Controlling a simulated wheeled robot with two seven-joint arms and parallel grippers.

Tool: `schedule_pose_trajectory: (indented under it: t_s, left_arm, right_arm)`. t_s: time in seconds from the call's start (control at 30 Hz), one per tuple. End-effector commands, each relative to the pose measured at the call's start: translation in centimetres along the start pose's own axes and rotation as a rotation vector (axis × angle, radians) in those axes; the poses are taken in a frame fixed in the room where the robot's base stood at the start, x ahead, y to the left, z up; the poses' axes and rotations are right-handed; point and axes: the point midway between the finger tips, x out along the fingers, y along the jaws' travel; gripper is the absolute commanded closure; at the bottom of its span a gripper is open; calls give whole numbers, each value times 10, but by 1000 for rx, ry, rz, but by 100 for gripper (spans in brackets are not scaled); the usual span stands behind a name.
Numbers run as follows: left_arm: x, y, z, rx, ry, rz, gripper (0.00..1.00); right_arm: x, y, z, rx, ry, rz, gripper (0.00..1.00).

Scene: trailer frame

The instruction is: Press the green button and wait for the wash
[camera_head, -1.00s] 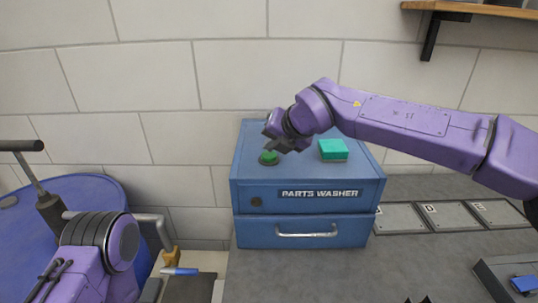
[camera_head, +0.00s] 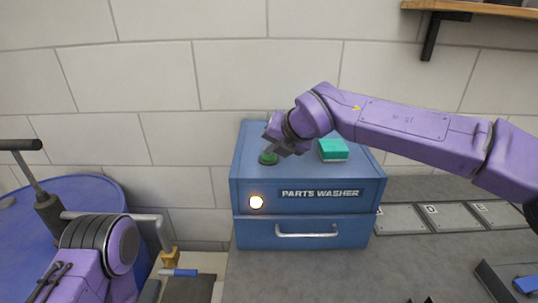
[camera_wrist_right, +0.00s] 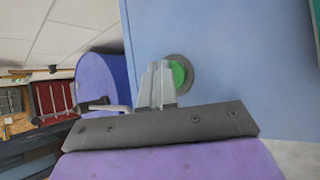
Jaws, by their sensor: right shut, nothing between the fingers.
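The blue parts washer (camera_head: 245,178) stands on the grey bench against the wall. Its round green button (camera_head: 268,159) is on the top, at the left. My right gripper (camera_head: 270,147) is shut and empty, with its fingertips at the button, partly covering it. In the right wrist view the closed fingers (camera_wrist_right: 162,70) overlap the left part of the green button (camera_wrist_right: 178,75) and appear to touch it. The washer's drawer (camera_head: 306,231) is shut. My left arm is at the lower left; its gripper is not visible.
A teal-green block (camera_head: 333,150) lies on the washer's top, right of my gripper. A blue drum (camera_head: 90,190) stands at the left. Lettered plates (camera_head: 440,217) lie on the bench to the right, with a dark tray (camera_head: 505,282) nearer. A wooden shelf (camera_head: 480,9) hangs at the upper right.

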Motion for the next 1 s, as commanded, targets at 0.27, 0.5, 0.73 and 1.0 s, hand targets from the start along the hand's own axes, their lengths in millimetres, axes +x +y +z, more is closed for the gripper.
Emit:
schedule_pose_trajectory:
  t_s: [0.27, 0.5, 0.73, 1.0]
  left_arm:
    - [0, 0, 0, 0, 0, 0, 65]
    - [-10, -1, -4, 0, 0, 0, 65]
    - [-15, -1, -6, 0, 0, 0, 65]
    - [-16, -2, -7, 0, 0, 0, 65]
  right_arm:
    - [1, -1, -1, 0, 4, -2, 100]
    - [-8, 6, 5, 1, 3, -2, 100]
    - [-12, 9, 9, 1, 3, -2, 100]
    - [-14, 11, 11, 1, 1, -1, 100]
